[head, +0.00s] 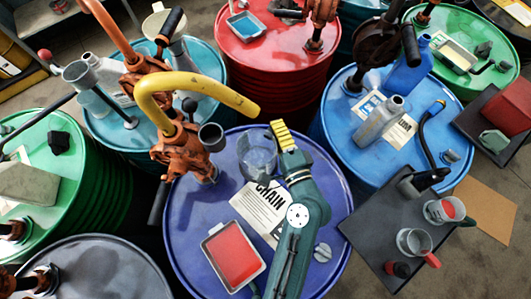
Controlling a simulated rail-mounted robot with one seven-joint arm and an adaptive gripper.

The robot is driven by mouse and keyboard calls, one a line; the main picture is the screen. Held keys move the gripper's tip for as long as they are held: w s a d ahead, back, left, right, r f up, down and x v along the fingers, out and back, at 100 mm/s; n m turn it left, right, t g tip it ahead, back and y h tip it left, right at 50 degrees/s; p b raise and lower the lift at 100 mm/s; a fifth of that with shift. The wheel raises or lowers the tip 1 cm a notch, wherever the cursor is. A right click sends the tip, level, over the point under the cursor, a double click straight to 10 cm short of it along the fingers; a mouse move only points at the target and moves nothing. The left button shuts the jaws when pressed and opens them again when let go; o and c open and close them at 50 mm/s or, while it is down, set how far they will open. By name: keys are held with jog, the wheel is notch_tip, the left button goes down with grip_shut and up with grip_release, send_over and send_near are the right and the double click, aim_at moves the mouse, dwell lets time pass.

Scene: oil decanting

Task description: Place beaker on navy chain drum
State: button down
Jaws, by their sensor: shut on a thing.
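The navy chain drum (190,255) stands in the front middle, with a white label reading CHAIN (262,208) on its lid. A clear beaker (257,158) appears over the back part of this lid, beside the pump. My gripper (277,140), with yellow showing at its end, reaches in from the front and is shut on the beaker's right side. The beaker looks upright. I cannot tell whether its base touches the lid. My arm hides part of the label and lid.
An orange hand pump (183,158) with a yellow spout rises from the lid's back left. A tray of red liquid (233,255) lies on the front of the lid. A blue drum (350,150) with a grey bottle (381,120) stands to the right, near a dark table (372,238).

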notch_tip(320, 180, down, 8)
jog(key=shift+d+f+b, duration=0.1)
jog(key=shift+d+b, duration=0.05)
jog(key=shift+b, duration=0.95)
jog(key=c, duration=1.2)
grip_release()
jog(key=shift+o, duration=0.2)
jog(key=v, duration=1.2)
